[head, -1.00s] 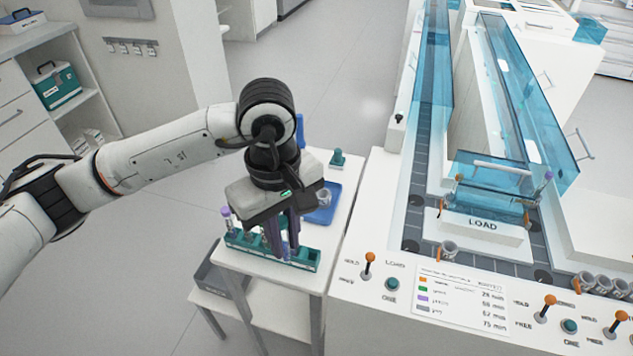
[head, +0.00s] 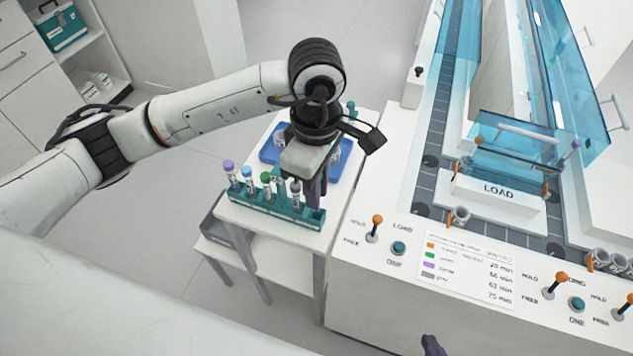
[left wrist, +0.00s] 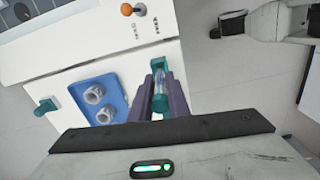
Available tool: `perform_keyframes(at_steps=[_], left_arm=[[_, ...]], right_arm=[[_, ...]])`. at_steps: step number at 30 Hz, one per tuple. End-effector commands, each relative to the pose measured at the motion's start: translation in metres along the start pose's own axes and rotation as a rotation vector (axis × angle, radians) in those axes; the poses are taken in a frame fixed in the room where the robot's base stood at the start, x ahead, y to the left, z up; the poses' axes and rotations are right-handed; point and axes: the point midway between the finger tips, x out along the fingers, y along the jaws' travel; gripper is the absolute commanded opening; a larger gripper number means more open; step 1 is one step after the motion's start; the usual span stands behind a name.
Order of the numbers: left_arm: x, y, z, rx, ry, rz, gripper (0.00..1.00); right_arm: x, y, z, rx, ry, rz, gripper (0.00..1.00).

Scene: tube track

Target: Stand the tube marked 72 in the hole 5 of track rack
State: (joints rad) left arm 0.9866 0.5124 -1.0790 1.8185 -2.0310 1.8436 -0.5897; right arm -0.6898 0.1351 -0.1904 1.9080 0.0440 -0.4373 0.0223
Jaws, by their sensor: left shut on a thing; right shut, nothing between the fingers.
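A teal rack (head: 262,203) stands on the small white side table. Several tubes stand upright in it, with a purple-capped tube (head: 229,166), a blue-capped tube (head: 247,173) and a green-capped tube (head: 266,178) toward its left end. A grey-capped tube (head: 295,187) shows beside my left fingers. My left gripper (head: 315,195) is over the right part of the rack, pointing down. In the left wrist view its fingers are shut on a clear tube with a teal end (left wrist: 159,98). I cannot read a number on it. My right gripper (head: 432,346) is shut and empty at the bottom edge.
A blue tray (head: 268,157) with grey cups lies behind the rack; it also shows in the left wrist view (left wrist: 78,88). To the right is the white machine with its dark track (head: 430,190), blue clear covers, a LOAD block (head: 497,192) and an orange-knobbed lever (head: 377,220).

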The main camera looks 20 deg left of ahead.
Motion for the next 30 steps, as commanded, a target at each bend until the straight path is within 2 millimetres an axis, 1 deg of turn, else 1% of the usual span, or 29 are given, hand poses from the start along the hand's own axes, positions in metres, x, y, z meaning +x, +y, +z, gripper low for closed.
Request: perform_keyframes(at_steps=[1,5,14,23,30], left_arm=[[0.0047,0.0001,0.0001,0.000,0.000,0.000,0.03],[0.0079,0.0002,0.0000,0.001,0.000,0.001,0.03],[0.0078,0.0002,0.0001,0.001,0.000,0.001,0.03],[0.0108,0.0001,0.0005,0.001,0.000,0.000,0.03],[0.0097,0.0000,0.0006,0.001,0.000,0.000,0.03]], right_arm=[[0.0023,0.0002,0.0020,0.000,0.000,0.000,0.00],[0.0031,0.0003,0.0024,0.000,0.001,0.000,0.00],[0.0036,0.0005,-0.0004,-0.001,0.006,0.000,0.00],[0.0091,0.0010,0.0042,-0.001,0.008,0.000,0.00],[0.0089,0.0010,0.0039,-0.001,0.008,0.000,0.00]])
